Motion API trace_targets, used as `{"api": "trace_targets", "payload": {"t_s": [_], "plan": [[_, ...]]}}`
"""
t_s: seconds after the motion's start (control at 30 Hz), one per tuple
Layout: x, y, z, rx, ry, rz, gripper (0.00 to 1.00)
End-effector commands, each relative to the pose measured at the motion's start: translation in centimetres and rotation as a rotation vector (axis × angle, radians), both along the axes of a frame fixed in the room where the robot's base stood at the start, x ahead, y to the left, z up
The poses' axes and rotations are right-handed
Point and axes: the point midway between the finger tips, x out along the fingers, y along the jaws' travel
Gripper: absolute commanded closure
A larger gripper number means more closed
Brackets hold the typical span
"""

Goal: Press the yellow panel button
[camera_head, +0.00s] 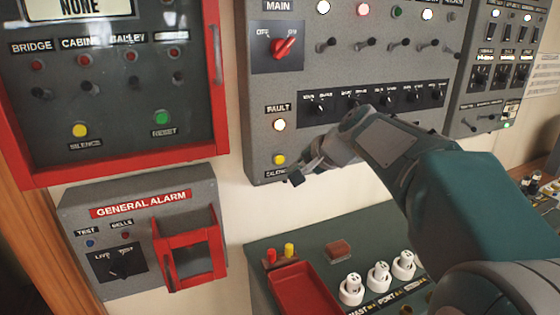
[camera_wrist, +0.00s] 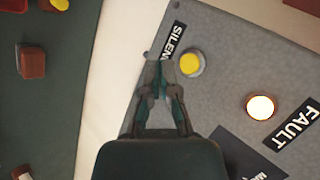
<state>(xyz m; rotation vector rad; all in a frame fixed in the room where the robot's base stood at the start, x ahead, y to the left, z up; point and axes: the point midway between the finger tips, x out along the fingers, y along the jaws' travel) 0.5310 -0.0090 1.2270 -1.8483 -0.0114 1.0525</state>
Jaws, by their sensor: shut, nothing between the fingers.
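A round yellow button (camera_head: 279,159) sits at the lower left corner of the grey main panel (camera_head: 262,95), below a lit fault lamp (camera_head: 280,124). In the wrist view the yellow button (camera_wrist: 190,63) has a pale ring around it and lies just right of my fingertips. My gripper (camera_head: 298,176) is shut and empty, just below and right of the button in the head view. It also shows in the wrist view (camera_wrist: 161,68), over the button's label. Whether the fingertips touch the panel cannot be told.
A red-framed panel (camera_head: 110,181) at the upper left has another yellow button (camera_head: 80,130) and a green one (camera_head: 161,117). A general alarm box (camera_head: 75,212) is below it. A dark green console (camera_head: 262,246) with a red tray (camera_head: 304,290) and white knobs stands beneath.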

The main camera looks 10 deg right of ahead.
Motion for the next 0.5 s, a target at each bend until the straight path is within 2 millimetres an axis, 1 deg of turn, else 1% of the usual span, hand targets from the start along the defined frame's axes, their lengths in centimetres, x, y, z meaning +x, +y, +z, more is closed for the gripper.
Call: {"api": "trace_targets", "payload": {"t_s": [0.1, 0.2, 0.3, 0.5], "plan": [[1.1, 0.7, 0.0, -0.003, 0.001, 0.002, 1.0], [1.6, 1.0, 0.0, -0.005, 0.0, 0.003, 1.0], [1.9, 1.1, 0.0, -0.005, 0.0, 0.003, 1.0], [1.9, 0.8, 0.0, -0.003, 0.0, 0.002, 1.0]]}}
